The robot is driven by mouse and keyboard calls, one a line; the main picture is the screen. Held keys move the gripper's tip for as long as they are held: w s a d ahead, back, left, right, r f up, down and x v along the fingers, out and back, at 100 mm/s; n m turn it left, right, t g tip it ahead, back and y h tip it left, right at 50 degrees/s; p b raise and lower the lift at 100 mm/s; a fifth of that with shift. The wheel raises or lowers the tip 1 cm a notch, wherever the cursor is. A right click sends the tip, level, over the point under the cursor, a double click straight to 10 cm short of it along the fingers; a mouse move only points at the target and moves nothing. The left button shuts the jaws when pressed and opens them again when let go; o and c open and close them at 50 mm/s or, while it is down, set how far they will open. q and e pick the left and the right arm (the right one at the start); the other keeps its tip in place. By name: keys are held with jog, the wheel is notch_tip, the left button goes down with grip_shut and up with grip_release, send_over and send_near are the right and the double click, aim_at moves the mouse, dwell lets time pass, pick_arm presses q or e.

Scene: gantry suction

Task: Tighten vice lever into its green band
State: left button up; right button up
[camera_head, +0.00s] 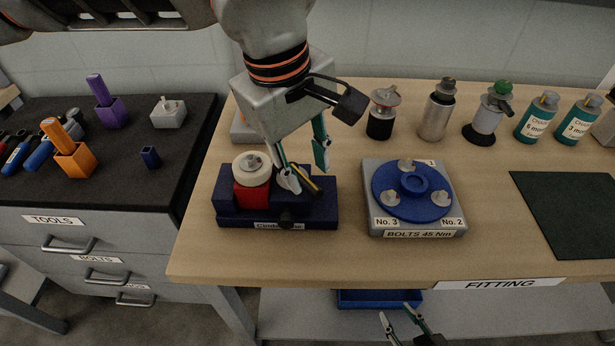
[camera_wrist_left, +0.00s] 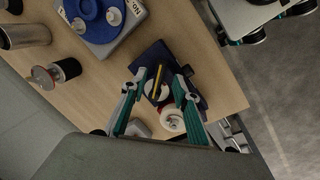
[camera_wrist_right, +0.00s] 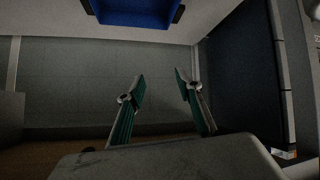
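The dark blue vice (camera_head: 232,217) stands at the left of the wooden bench. A red block with a white round top (camera_head: 252,167) sits at its left side. The lever, a yellow and black bar (camera_head: 308,184), is at the vice's right side and also shows in the left wrist view (camera_wrist_left: 158,82). My left gripper (camera_head: 306,172) is over the vice from above, its fingers apart on either side of the lever; contact cannot be told. I cannot make out a green band. My right gripper (camera_head: 400,320) is open and empty, low in front of the bench.
A grey bolt fixture with a blue disc (camera_head: 412,190) stands right of the vice. Several pumps and bottles (camera_head: 437,110) line the back. A dark green mat (camera_head: 575,210) lies right. A blue tray (camera_head: 380,299) sits below the bench. The black tool cabinet (camera_head: 190,150) is left.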

aim_at(310, 185)
pick_arm(q)
jog(key=f, duration=0.3)
jog(key=shift+w+d+f, duration=0.2)
jog(key=shift+w+f, duration=0.1)
jog(key=shift+f, duration=0.15)
grip_shut()
pick_arm(e)
jog(key=shift+w+a, duration=0.2)
jog(key=shift+w, duration=0.15)
